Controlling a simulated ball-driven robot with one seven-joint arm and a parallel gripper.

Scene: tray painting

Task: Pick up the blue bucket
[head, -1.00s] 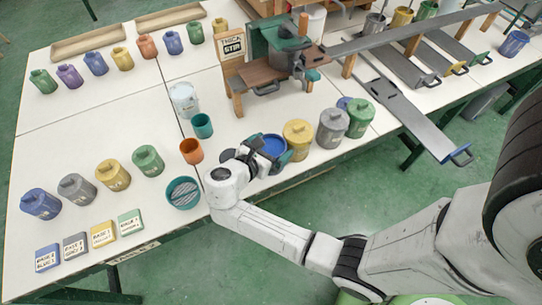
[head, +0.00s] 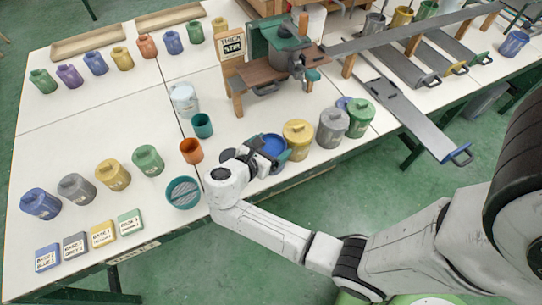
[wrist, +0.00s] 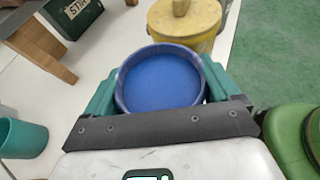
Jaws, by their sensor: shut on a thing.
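The blue bucket (wrist: 160,80) is round and open at the top, with blue inside it up near the rim. In the wrist view it sits between the two teal fingers of my gripper (wrist: 161,88), one finger against each side. In the head view the bucket (head: 272,145) shows at the front edge of the white table, partly hidden by my gripper (head: 262,154). My gripper is shut on it. I cannot tell whether its base touches the table.
A yellow lidded bucket (head: 298,138) stands close to the right, then a grey one (head: 332,127) and a green one (head: 360,117). An orange cup (head: 191,150) and a teal bowl with a grate (head: 183,192) stand to the left. A wooden stand (head: 270,75) is behind.

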